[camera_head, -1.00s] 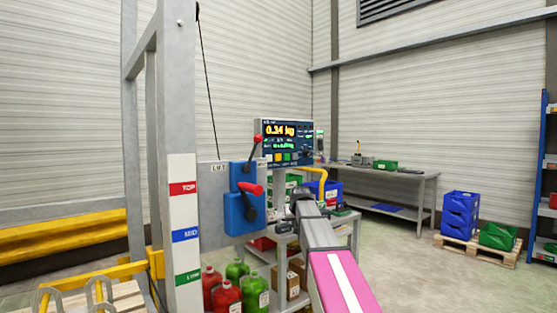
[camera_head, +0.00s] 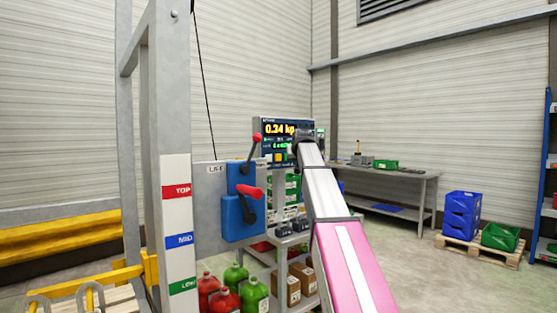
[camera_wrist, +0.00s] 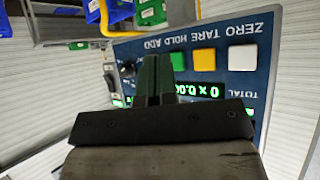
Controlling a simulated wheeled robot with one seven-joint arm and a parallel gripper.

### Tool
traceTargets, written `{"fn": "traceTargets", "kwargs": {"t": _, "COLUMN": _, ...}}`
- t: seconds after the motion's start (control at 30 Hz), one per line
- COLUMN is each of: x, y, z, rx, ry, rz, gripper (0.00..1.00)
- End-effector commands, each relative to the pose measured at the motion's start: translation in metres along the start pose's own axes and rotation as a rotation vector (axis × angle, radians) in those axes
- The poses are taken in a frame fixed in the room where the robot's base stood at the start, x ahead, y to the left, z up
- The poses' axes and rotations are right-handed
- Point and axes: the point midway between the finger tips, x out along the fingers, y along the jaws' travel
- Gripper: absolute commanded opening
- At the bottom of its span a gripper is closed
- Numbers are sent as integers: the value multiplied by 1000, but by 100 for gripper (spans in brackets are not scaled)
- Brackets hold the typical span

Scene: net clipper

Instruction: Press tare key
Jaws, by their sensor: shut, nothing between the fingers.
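The scale indicator (camera_head: 272,122) reads 0.34 kg in the head view. In the wrist view its panel (camera_wrist: 285,50) appears upside down, with the labels ZERO, TARE, HOLD and ADD running from right to left. The tare key is the yellow-orange one (camera_wrist: 204,60), between a white key (camera_wrist: 242,58) and a green key (camera_wrist: 178,60). The yellow-orange key also shows in the head view (camera_head: 278,158). My gripper (camera_wrist: 153,60) is shut and empty, in front of the panel, left of the green key in the wrist view. It hides that part of the key row. I cannot tell whether it touches the panel.
A blue lever box (camera_head: 238,215) with red-knobbed levers stands left of the indicator, beside a grey post (camera_head: 174,120). Red and green jugs (camera_head: 233,278) stand below. A grey workbench (camera_head: 410,178) is behind at the right.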

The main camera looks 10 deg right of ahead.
Motion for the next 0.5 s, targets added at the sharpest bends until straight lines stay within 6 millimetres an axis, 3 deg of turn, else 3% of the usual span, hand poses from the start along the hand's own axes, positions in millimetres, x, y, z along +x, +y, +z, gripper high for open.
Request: {"fn": "traceTargets", "kwargs": {"t": 0.5, "x": 7, "y": -5, "z": -5, "rx": 0, "ry": -1, "rz": 0, "gripper": 0}}
